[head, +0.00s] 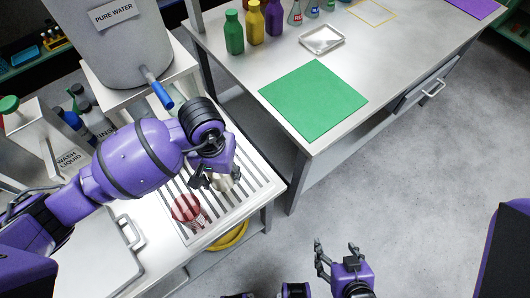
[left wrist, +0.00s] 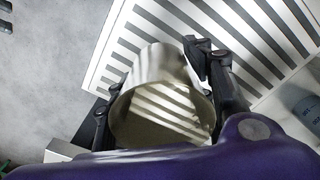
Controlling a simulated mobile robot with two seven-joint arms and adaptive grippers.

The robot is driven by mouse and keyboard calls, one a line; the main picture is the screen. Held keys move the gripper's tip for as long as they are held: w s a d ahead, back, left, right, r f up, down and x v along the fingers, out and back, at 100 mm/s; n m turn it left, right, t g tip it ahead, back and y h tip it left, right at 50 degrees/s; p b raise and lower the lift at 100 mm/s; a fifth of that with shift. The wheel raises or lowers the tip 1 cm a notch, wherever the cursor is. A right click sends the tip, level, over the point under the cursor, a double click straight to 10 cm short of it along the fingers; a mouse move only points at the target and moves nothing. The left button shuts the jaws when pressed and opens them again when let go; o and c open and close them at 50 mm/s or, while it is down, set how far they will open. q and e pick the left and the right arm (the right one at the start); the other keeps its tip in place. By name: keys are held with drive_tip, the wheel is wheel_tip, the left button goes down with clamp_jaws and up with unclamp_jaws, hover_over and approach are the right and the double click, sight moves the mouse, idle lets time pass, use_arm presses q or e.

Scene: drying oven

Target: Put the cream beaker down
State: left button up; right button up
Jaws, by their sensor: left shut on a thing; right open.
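The cream beaker (left wrist: 160,95) is between the fingers of my left gripper (left wrist: 155,85), which is shut on it. In the head view my left gripper (head: 215,180) is over the slatted drying rack (head: 243,200), and the beaker (head: 224,182) is partly hidden behind the fingers. The slats also show behind the beaker in the left wrist view. I cannot tell whether the beaker touches the rack. My right gripper (head: 338,255) is open and empty over the floor, at the bottom of the head view.
A red-tinted glass vessel (head: 188,210) stands on the rack, left of the beaker. The pure water tank (head: 110,45) with a blue tap (head: 160,93) is behind. A green mat (head: 313,98) lies on the far table. Bottles (head: 234,35) and a tray (head: 322,40) stand there too.

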use_arm(q)
drive_tip(key=shift+w+a+f, duration=0.15)
drive_tip(key=shift+w+f, duration=0.15)
drive_tip(key=shift+f, duration=1.6)
drive_tip(key=shift+f, duration=0.1)
drive_tip(key=o, duration=0.6)
drive_tip(key=shift+f, duration=0.15)
drive_tip(key=shift+c, duration=0.2)
drive_tip(key=o, duration=0.5)
drive_tip(key=shift+c, duration=0.2)
